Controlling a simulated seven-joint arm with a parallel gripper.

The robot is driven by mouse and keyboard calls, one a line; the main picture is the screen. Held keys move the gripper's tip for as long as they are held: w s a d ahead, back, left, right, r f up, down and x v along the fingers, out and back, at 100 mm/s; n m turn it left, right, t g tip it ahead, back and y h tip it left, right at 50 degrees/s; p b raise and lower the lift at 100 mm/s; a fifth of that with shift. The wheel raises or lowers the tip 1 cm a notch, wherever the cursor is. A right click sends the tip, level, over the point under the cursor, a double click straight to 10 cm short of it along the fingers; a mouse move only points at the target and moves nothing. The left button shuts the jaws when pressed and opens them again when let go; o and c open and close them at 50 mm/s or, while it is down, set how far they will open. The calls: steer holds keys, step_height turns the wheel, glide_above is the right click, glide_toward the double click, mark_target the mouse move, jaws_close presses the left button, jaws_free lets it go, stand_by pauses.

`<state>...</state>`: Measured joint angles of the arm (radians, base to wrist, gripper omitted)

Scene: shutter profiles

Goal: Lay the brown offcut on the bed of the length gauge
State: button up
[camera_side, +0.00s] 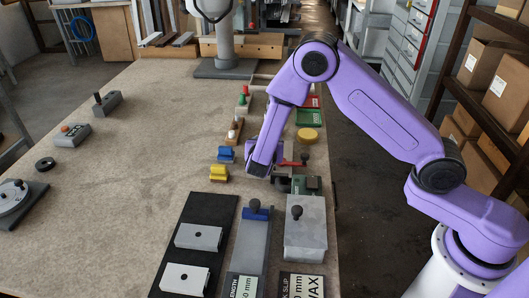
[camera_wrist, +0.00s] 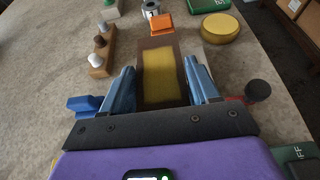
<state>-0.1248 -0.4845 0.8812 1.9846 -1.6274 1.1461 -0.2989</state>
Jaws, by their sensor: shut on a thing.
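My gripper (camera_wrist: 163,82) is shut on a brown piece with a yellow face, the brown offcut (camera_wrist: 152,43), its brown edges showing around the yellow. In the side view my gripper (camera_side: 262,165) is low over the right part of the bench and hides the offcut; I cannot tell whether the offcut touches the bench. The length gauge (camera_side: 251,247) has a long grey bed, a blue block with a dark knob at its far end and a label at its near end. It lies nearer the camera than my gripper, and no offcut shows on its bed.
Blue (camera_side: 227,154) and yellow (camera_side: 219,173) pieces lie just left of my gripper. A second gauge (camera_side: 306,241) stands right of the length gauge, a black board (camera_side: 202,218) left. A yellow disc (camera_side: 308,135) and green tray (camera_side: 311,118) lie beyond. The bench's middle is clear.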

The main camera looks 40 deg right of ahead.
steer(key=f, duration=0.1)
steer(key=w+f, duration=0.1)
steer(key=f, duration=0.1)
steer(key=shift+w+a+f, duration=0.1)
steer(key=shift+f, duration=0.45)
steer(key=shift+f, duration=0.15)
steer(key=o, duration=1.1)
steer(key=v, duration=1.7)
steer(key=s+d+r+m+g+y, duration=0.3)
steer(key=s+d+m, duration=0.1)
steer(key=s, duration=0.5)
steer(key=s+d+r+m+g+y, duration=0.3)
steer(key=s+d+m, duration=0.2)
steer(key=s, duration=0.4)
steer(key=s+d+r+m+g+y, duration=0.3)
steer(key=s+d+m, duration=0.2)
steer(key=s, duration=0.4)
steer(key=shift+d+r+y, duration=0.1)
steer(key=shift+y, duration=0.2)
steer(key=shift+s+r, duration=0.1)
steer(key=shift+s, duration=0.35)
steer(key=c, duration=0.5)
